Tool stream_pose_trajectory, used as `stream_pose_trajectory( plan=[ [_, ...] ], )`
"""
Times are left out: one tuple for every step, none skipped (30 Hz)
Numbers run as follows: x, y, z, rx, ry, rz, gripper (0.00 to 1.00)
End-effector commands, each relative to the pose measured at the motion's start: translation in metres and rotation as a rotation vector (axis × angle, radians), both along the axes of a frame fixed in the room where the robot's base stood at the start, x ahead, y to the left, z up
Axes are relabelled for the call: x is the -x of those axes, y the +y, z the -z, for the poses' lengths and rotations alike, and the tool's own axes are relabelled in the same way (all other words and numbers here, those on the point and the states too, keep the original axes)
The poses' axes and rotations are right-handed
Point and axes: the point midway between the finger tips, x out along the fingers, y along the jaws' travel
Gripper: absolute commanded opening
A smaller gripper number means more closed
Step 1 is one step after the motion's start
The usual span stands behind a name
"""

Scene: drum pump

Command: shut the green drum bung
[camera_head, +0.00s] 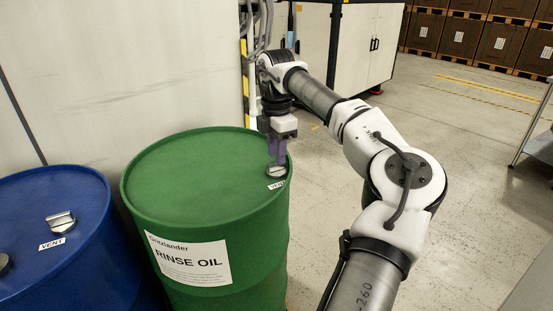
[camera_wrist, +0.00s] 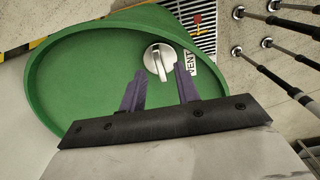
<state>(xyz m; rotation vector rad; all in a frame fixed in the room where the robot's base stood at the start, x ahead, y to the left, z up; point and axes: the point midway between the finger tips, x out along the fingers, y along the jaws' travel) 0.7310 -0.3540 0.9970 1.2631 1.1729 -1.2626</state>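The green drum (camera_head: 195,180) stands upright with a "RINSE OIL" label on its side. Its bung (camera_head: 276,171) is a round metallic cap near the right edge of the lid, beside a "VENT" label. In the wrist view the bung (camera_wrist: 158,62) shows a raised grip bar running roughly up and down the picture. My gripper (camera_head: 277,158) points down just above the bung. In the wrist view its two purple fingers (camera_wrist: 159,72) are apart, one on each side of the bung, with nothing clamped. I cannot tell how tightly the bung is seated.
A blue drum (camera_head: 60,260) stands at left with its own vent bung (camera_head: 61,221). A pale wall panel (camera_head: 120,70) is behind the drums. Hoses (camera_head: 262,25) hang near my wrist. A white cabinet (camera_head: 368,45) stands behind. Open floor (camera_head: 470,190) lies to the right.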

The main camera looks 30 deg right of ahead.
Motion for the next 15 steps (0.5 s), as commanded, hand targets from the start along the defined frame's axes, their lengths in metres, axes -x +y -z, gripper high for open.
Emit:
stream_pose_trajectory(
  plan=[
    [-0.001,0.000,-0.012,0.003,-0.003,0.001,0.32],
    [-0.001,0.000,-0.019,0.003,-0.003,0.001,0.32],
    [-0.001,0.000,-0.028,0.002,-0.003,0.002,0.32],
    [-0.001,0.000,-0.036,0.003,-0.004,0.001,0.32],
    [-0.001,0.000,-0.044,0.004,-0.004,0.002,0.32],
    [-0.001,0.000,-0.053,0.002,-0.003,0.002,0.32],
    [-0.001,0.001,-0.060,0.002,-0.004,0.001,0.32],
    [-0.001,0.001,-0.066,0.002,-0.004,0.001,0.32],
    [-0.001,0.000,-0.074,0.002,-0.003,0.001,0.32],
    [-0.001,0.000,-0.080,0.002,-0.004,0.001,0.32],
    [-0.001,0.001,-0.085,0.002,-0.003,0.001,0.32],
    [-0.001,0.001,-0.092,0.001,-0.003,0.002,0.32],
    [-0.001,0.000,-0.096,0.001,-0.003,0.001,0.32],
    [-0.001,0.000,-0.099,0.001,-0.002,0.001,0.32],
    [-0.001,0.000,-0.103,0.001,-0.002,0.001,0.32]
  ],
)
